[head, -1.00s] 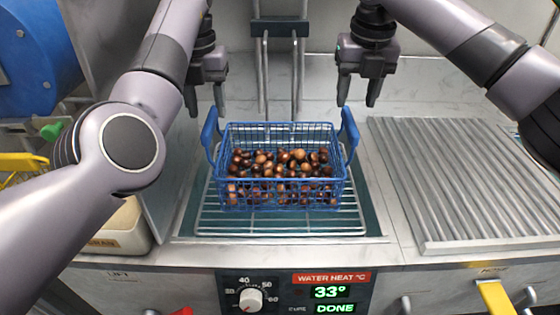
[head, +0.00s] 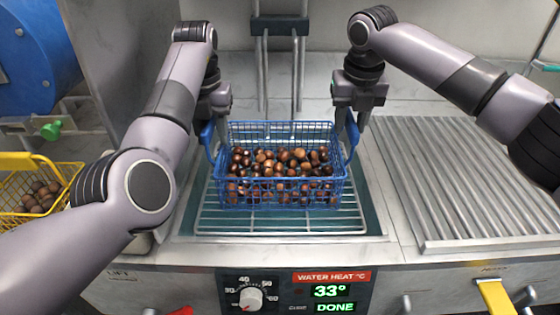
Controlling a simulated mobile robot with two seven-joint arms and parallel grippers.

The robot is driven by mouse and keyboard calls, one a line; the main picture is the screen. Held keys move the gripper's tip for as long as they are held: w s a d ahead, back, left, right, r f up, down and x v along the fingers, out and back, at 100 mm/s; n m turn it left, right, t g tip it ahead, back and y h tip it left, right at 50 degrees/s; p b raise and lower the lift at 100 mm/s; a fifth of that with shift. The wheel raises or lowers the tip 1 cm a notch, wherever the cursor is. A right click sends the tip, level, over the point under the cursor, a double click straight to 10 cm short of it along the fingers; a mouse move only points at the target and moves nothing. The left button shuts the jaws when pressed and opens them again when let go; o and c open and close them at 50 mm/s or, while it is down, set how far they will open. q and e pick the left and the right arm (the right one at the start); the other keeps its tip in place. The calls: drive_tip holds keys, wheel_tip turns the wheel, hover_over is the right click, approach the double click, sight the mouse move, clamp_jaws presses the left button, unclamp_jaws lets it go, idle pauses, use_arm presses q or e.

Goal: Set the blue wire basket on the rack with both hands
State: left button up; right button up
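The blue wire basket (head: 282,194) holds many brown chestnuts and sits level on the wire rack (head: 280,226) over the sunken basin. It has a blue handle at each side. My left gripper (head: 212,122) is down at the left handle (head: 208,140). My arm and the gripper body partly hide its fingers. My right gripper (head: 347,128) is down at the right handle (head: 351,138), with its fingers around or beside the handle top. I cannot tell whether either gripper is closed on its handle.
A ribbed draining board (head: 465,185) lies to the right. A yellow wire basket (head: 62,178) with chestnuts stands at the left. A control panel (head: 296,293) at the front reads 33° and DONE. Two vertical metal rods stand behind the blue basket.

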use_arm(q)
clamp_jaws()
use_arm(e)
clamp_jaws()
use_arm(q)
drive_tip(key=shift+r, duration=0.1)
use_arm(e)
drive_tip(key=shift+r, duration=0.1)
idle(0.8)
